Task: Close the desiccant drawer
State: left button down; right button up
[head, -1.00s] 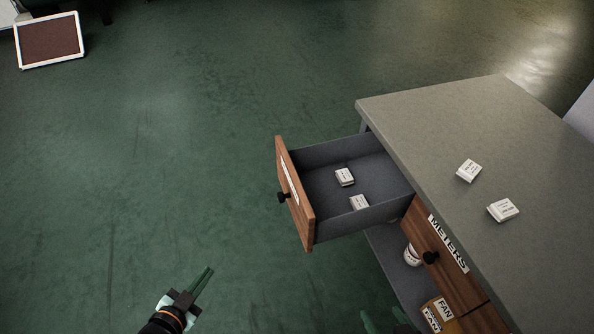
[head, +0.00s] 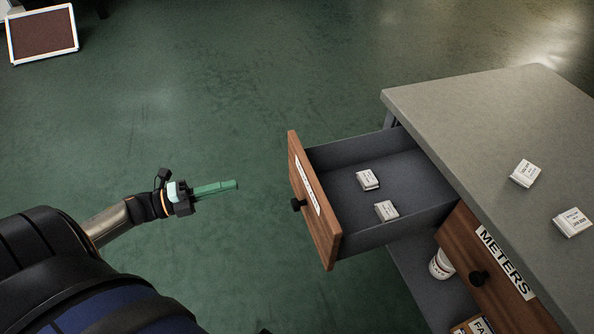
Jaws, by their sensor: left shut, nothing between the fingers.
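The desiccant drawer (head: 316,200) stands pulled out to the left from the grey-topped cabinet. It has a wooden front, a black knob (head: 298,204) and a white label seen too steeply to read. Two small white packets, one farther back (head: 368,180) and one nearer (head: 387,211), lie inside it. My left gripper (head: 234,185) has green fingers, shut and empty, pointing right towards the drawer front. It is left of the knob with a clear gap and touches nothing. My right gripper is out of view.
The cabinet top (head: 480,115) carries two more white packets (head: 525,173). A shut METERS drawer (head: 480,262) is at the right. A white container (head: 441,264) stands on the shelf below. Green floor (head: 190,100) is free around the drawer's left side.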

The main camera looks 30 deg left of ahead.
pick_arm(q)
send_near(296, 170)
jog(key=w, duration=0.1)
jog(key=b+x, duration=0.1)
jog(key=x, duration=0.4)
jog(key=shift+s+d, duration=0.1)
jog(key=shift+s, duration=0.1)
jog(key=shift+w+d, duration=0.35)
jog(key=shift+w, duration=0.05)
jog(key=shift+f, duration=0.1)
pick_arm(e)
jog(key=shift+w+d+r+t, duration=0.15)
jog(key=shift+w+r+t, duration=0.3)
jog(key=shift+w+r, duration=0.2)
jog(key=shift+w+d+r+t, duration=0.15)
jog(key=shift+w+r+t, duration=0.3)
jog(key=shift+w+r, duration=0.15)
pick_arm(q)
jog(key=shift+w+d, duration=0.15)
jog(key=shift+w, duration=0.05)
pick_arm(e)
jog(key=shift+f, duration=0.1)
